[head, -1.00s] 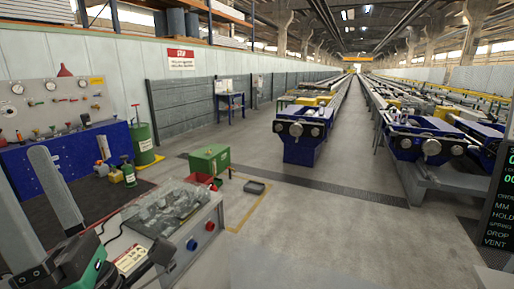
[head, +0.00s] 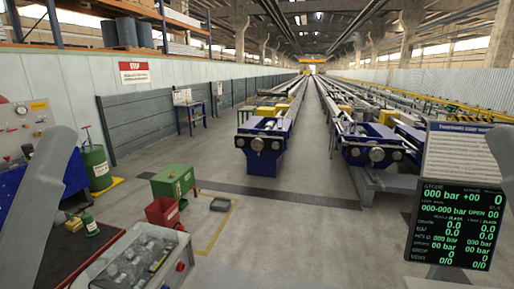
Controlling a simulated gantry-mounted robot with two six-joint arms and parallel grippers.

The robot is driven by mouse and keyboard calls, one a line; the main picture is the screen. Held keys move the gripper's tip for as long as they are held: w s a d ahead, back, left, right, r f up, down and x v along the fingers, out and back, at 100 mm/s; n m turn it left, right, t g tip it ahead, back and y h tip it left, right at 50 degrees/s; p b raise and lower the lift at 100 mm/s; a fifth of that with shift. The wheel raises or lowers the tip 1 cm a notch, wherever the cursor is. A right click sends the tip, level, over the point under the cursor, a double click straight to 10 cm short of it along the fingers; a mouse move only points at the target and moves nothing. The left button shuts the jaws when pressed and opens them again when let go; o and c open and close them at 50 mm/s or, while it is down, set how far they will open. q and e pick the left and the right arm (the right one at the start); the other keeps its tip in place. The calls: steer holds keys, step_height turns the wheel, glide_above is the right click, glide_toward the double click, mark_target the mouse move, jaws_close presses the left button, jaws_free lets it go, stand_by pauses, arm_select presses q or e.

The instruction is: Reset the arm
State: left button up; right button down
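A grey link of my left arm (head: 46,205) rises along the left side of the head view. A grey link of my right arm (head: 502,165) shows at the right edge. Neither gripper is in the picture, so I cannot see their fingers or whether they hold anything.
A grey control box (head: 140,260) stands at the bottom left. Behind it are a red bin (head: 164,213), a green box (head: 173,181) and a dark tray (head: 220,205) on the floor. A black readout screen (head: 455,225) hangs at the right. The middle floor is clear.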

arm_select(q)
step_height(320, 180, up, 18)
steer(key=p, duration=1.4)
steer(key=shift+r+p, duration=0.2)
steer(key=shift+p, duration=0.15)
arm_select(e)
step_height(320, 180, up, 18)
steer(key=shift+r, duration=0.2)
